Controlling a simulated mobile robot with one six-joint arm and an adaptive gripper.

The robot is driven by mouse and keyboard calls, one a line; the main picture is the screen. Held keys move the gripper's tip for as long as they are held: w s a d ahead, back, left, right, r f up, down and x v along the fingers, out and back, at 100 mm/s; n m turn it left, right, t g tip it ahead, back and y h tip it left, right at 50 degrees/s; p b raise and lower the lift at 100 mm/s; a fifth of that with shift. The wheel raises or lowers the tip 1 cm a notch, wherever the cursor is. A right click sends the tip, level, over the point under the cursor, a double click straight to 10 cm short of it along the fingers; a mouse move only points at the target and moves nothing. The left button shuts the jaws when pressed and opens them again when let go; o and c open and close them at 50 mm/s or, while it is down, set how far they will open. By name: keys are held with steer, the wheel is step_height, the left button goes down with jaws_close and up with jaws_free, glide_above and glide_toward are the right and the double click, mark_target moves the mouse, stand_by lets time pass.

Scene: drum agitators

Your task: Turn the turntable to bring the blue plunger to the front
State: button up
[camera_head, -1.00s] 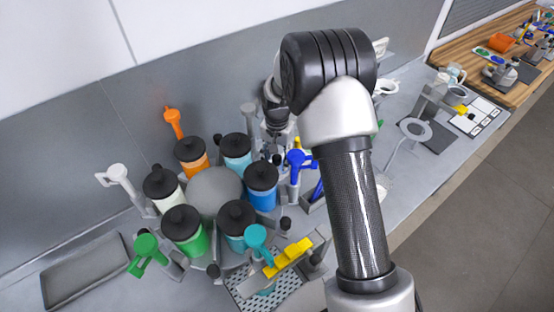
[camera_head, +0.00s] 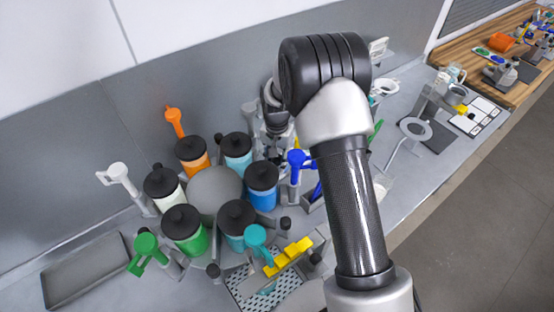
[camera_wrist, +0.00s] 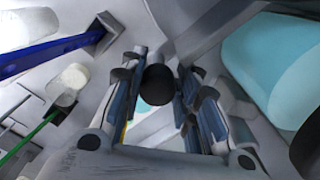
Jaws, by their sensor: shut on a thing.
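The turntable is a grey disc with a domed hub (camera_head: 215,185), ringed by several black-lidded canisters. The blue plunger (camera_head: 300,160) has a blue handle on a grey post, right of the blue canister (camera_head: 262,195). A long blue bar (camera_wrist: 50,52) shows at the left of the wrist view. My gripper (camera_head: 276,142) is low at the turntable's right rear edge, partly hidden by my arm. In the wrist view my gripper (camera_wrist: 157,85) has its fingers on either side of a round black knob (camera_wrist: 158,84) and is shut on it. A light-blue canister (camera_wrist: 275,60) is close at right.
Orange (camera_head: 174,122), white (camera_head: 119,173), green (camera_head: 146,247) and teal (camera_head: 256,237) plungers also stand around the turntable. A yellow handle (camera_head: 290,256) is at front right. An empty grey tray (camera_head: 88,270) lies at left, and the wall is close behind.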

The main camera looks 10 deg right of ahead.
jaws_close()
steer(key=shift+s+d, duration=0.1)
steer(key=shift+s, duration=0.05)
